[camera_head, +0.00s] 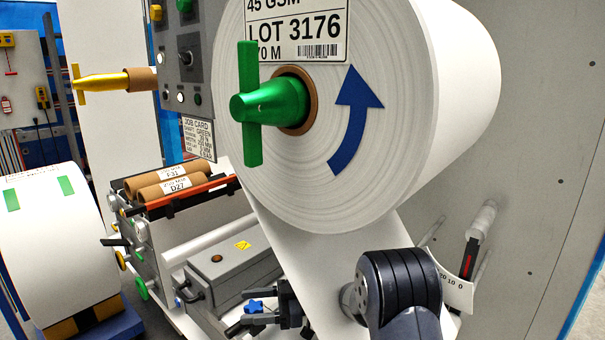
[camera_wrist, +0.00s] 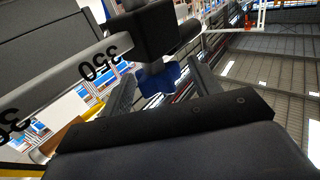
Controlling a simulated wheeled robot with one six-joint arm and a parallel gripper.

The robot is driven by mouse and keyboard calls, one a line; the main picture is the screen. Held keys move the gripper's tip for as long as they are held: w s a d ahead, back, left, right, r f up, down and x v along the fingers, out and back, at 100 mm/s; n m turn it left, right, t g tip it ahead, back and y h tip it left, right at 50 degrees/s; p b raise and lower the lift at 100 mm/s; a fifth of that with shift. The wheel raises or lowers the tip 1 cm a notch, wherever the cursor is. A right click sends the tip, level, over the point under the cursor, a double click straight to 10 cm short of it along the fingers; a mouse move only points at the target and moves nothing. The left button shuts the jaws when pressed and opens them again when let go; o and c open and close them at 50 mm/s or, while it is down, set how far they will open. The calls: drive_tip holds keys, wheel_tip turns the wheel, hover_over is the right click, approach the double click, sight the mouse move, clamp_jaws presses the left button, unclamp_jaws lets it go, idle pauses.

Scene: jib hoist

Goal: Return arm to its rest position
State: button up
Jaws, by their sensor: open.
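My gripper (camera_head: 246,309) is low in the middle of the head view, its fingers pointing left. In the wrist view its two grey fingers (camera_wrist: 160,84) are apart. A blue knob (camera_wrist: 158,79) shows between them, below a black block (camera_wrist: 150,28) on a grey bar marked 350 (camera_wrist: 85,68). The blue knob also shows in the head view (camera_head: 253,306), beside the fingers. I cannot tell whether the fingers touch it. My dark arm link partly hides the lower right.
A large white roll (camera_head: 400,110) with a green handle (camera_head: 262,103) hangs above my gripper. A grey box (camera_head: 225,262) lies left of it. Cardboard cores (camera_head: 170,182) rest on an orange-edged rack (camera_head: 190,196). Another white roll (camera_head: 50,240) stands at the far left.

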idle(0.4)
drive_tip(key=shift+w+d+g, duration=0.1)
drive_tip(key=shift+d+g, duration=0.2)
drive_tip(key=shift+d, duration=0.05)
drive_tip(key=w+d, duration=0.2)
drive_tip(key=d, duration=0.8)
drive_tip(key=a, duration=0.3)
drive_tip(key=s+a, duration=0.1)
drive_tip(key=a, duration=0.3)
drive_tip(key=s+a, duration=0.1)
drive_tip(key=a, duration=0.3)
drive_tip(key=shift+s, duration=0.2)
drive_tip(key=shift+d+f+m+t+b, duration=0.15)
drive_tip(key=shift+m+t+b, duration=0.4)
drive_tip(key=shift+t, duration=0.55)
drive_tip(key=m+t+b, duration=0.2)
drive_tip(key=t, duration=0.1)
drive_tip(key=m+t+b, duration=0.1)
drive_tip(key=m+t, duration=0.1)
drive_tip(key=t, duration=0.1)
drive_tip(key=shift+t+h+b, duration=0.3)
drive_tip(key=shift+b, duration=0.05)
drive_tip(key=m+t+h+b, duration=0.2)
drive_tip(key=t, duration=0.1)
drive_tip(key=m+t+h+b, duration=0.2)
drive_tip(key=m+t+b, duration=0.1)
drive_tip(key=t, duration=0.1)
drive_tip(key=shift+m, duration=0.25)
drive_tip(key=shift+t+h, duration=0.3)
drive_tip(key=shift+h, duration=0.2)
